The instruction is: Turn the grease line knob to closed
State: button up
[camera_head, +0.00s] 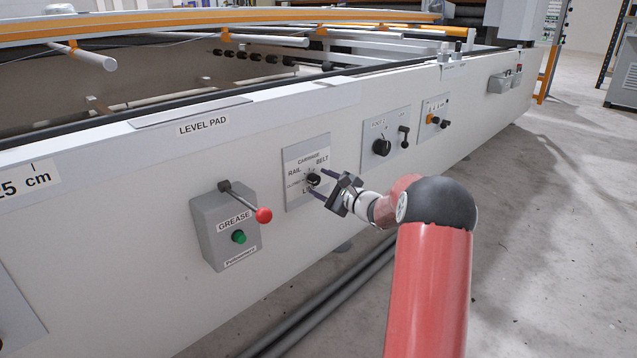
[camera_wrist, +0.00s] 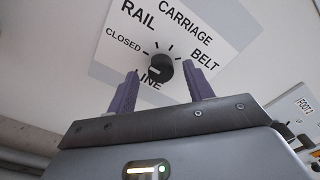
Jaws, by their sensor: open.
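The grease line knob (camera_head: 313,179) is a small round black dial on a pale plate (camera_head: 295,193) on the long white side panel. In the wrist view, the knob (camera_wrist: 159,68) has a pale mark on its lower left face. Tick marks ring it, with CLOSED, RAIL, CARRIAGE and BELT around it and a partly hidden word ending in INE below. My gripper (camera_head: 323,186) is open in front of the plate. Its two purple fingers show in the wrist view (camera_wrist: 161,73), one on each side of the knob with gaps between. I cannot tell whether the tips reach its depth.
A grey GREASE box (camera_head: 225,232) with a red-tipped lever (camera_head: 263,215) and green button stands left of the plate. A plate with a black knob (camera_head: 382,147) and a small lever (camera_head: 404,136) is to the right. Dark pipes (camera_head: 330,300) run along the floor.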

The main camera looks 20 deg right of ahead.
jog(key=v, duration=0.5)
jog(key=shift+s+d, duration=0.15)
jog(key=shift+s, duration=0.2)
